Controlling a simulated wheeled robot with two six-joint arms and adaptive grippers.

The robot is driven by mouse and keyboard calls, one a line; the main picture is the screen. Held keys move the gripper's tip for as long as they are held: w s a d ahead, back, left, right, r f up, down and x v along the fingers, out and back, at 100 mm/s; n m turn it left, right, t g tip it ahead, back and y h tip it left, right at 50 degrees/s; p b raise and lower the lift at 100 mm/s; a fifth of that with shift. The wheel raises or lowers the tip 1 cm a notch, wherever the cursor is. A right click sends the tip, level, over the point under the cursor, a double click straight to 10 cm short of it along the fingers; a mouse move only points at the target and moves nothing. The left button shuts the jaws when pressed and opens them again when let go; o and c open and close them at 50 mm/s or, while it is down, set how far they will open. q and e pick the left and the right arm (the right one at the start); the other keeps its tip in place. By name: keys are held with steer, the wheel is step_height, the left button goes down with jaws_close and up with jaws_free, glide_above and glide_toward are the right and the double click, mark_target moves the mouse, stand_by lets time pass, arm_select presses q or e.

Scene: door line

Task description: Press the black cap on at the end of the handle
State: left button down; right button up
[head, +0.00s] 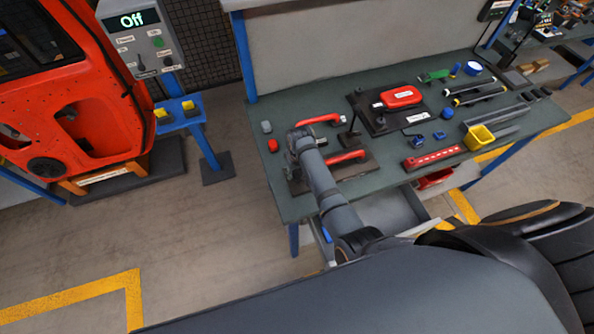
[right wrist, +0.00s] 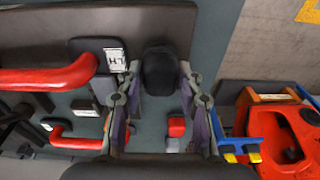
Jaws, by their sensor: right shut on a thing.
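My right gripper (right wrist: 160,76) is shut on a black cap (right wrist: 160,72), which shows as a dark rounded block between the fingers. In the head view the gripper (head: 302,142) is over the left part of the bench and hides the cap. The near red handle (head: 346,157) lies on a dark fixture plate (head: 352,170). In the right wrist view this handle (right wrist: 45,80) ends left of the gripper, by a dark block with an "LH" label (right wrist: 115,59). I cannot tell whether the cap touches the handle's end. My left gripper is not in view.
A second red handle (head: 320,119) lies farther back. A grey cap (head: 266,127) and a red cap (head: 273,145) stand near the bench's left edge. A red door (head: 95,90) stands left.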

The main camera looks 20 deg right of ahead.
steer(key=shift+f, duration=0.35)
steer(key=o, duration=1.2)
steer(key=shift+r, duration=0.1)
